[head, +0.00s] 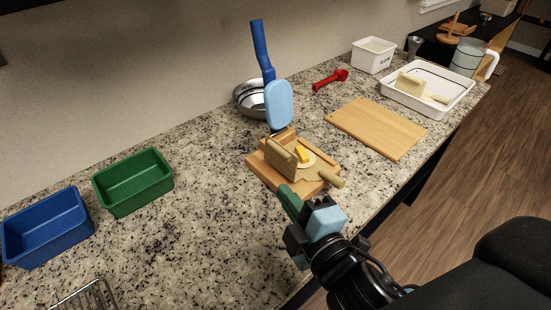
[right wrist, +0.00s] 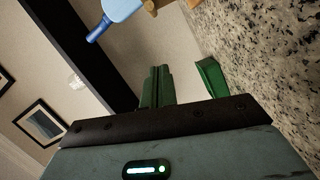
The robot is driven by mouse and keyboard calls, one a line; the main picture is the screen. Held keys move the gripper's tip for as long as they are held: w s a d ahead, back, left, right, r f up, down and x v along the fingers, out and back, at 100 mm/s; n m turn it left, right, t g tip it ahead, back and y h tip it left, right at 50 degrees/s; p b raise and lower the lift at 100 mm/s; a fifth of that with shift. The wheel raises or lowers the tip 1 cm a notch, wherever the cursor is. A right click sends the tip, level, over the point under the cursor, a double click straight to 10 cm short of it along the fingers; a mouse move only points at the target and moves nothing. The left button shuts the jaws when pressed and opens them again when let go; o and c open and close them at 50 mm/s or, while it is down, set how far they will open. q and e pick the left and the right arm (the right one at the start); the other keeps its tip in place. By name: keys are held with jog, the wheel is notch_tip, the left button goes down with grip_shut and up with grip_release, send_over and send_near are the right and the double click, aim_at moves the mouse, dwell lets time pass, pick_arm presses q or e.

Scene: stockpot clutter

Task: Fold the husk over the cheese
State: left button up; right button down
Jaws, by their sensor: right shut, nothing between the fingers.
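The yellow cheese (head: 303,155) rests on a pale flat round in the head view. A tan husk (head: 281,157) lies around it on a wooden press base (head: 262,175). The husk's left flap stands up beside the cheese, and the rest spreads flat to the right. A light wooden handle sticks out at the front right. The blue press paddle (head: 279,104) is raised upright behind. My right gripper (head: 289,197) is just in front of the base, apart from the husk, its green fingers shut and empty. They also show in the right wrist view (right wrist: 158,86). My left gripper is not in view.
A blue bin (head: 48,228) and a green bin (head: 133,182) stand at left. A metal bowl (head: 249,98) is behind the press. A cutting board (head: 376,128), red tool (head: 330,80) and white tray (head: 427,86) lie right. Counter left of the press is clear.

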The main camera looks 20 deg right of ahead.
send_over(278, 159)
jog(key=s+a, duration=0.5)
jog(key=s, duration=0.1)
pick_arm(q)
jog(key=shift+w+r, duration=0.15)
pick_arm(e)
jog(key=d, duration=0.1)
jog(key=w+d+f, duration=0.1)
jog(key=d+f, duration=0.1)
jog(key=shift+w+d, duration=0.15)
jog(key=shift+w, duration=0.2)
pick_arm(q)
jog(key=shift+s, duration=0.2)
pick_arm(e)
jog(key=shift+w, duration=0.1)
